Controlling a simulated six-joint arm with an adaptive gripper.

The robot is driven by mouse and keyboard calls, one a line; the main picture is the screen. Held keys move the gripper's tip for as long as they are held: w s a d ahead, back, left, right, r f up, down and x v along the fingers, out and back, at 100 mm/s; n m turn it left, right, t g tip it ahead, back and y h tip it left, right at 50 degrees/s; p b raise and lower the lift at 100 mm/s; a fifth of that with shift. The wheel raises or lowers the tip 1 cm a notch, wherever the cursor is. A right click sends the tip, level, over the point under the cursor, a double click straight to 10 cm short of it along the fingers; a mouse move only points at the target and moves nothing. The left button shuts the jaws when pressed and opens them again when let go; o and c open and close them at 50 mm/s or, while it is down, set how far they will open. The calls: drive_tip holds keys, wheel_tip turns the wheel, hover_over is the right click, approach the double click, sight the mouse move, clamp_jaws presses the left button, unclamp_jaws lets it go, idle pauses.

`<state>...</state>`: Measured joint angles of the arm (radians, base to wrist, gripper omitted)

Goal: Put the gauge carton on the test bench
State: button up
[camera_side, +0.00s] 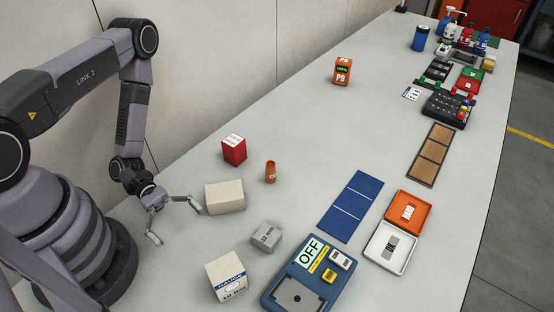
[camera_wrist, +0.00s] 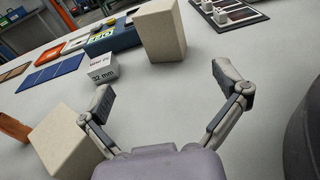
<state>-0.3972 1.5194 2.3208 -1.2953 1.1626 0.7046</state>
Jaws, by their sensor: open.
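The gauge carton (camera_side: 228,278) is a cream box with a blue "GAUGE 10 bar" label, standing on the table near the front in the side view. A plain-faced cream box (camera_wrist: 162,32), apparently the same carton, stands ahead of my gripper in the wrist view. The test bench (camera_side: 276,287) is a blue unit with an "OFF" sign and a grey plate, just right of the carton. It also shows in the wrist view (camera_wrist: 124,40), partly hidden behind the carton. My gripper (camera_side: 175,220) is open and empty, left of the carton and apart from it; its fingers spread wide in the wrist view (camera_wrist: 164,88).
A plain cream block (camera_side: 224,197) lies beside my gripper. A grey 32 mm box (camera_side: 266,237) stands between block and bench. A red box (camera_side: 234,149) and orange cylinder (camera_side: 270,172) stand behind. A blue mat (camera_side: 350,207) and open orange-white case (camera_side: 391,246) lie right.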

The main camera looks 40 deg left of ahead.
drive_tip(key=w+a+r+m+g+y, duration=0.1)
drive_tip(key=a+r+m+y, duration=0.1)
drive_tip(key=r+m, duration=0.3)
drive_tip(key=w+a+r+m+g+y, duration=0.1)
drive_tip(key=w+r+m+g+y, duration=0.15)
drive_tip(key=r, duration=0.45)
drive_tip(key=w+a+r+m+y, duration=0.1)
drive_tip(key=a+r+m+y, duration=0.1)
drive_tip(key=r+m+y, duration=0.3)
drive_tip(key=s+a+r+m+t+y, duration=0.1)
drive_tip(key=s+a+r+t+y, duration=0.1)
drive_tip(key=r, duration=0.4)
drive_tip(key=s+a+r+m+t+y, duration=0.2)
drive_tip(key=r+t, duration=0.3)
drive_tip(key=r, duration=0.2)
drive_tip(key=s+a+r+m+t+y, duration=0.1)
drive_tip(key=s+a+r+t+y, duration=0.1)
drive_tip(key=r, duration=0.4)
drive_tip(key=shift+s+a+r+t+y, duration=0.15)
drive_tip(key=shift+s+r+t+y, duration=0.2)
drive_tip(key=shift+t, duration=0.3)
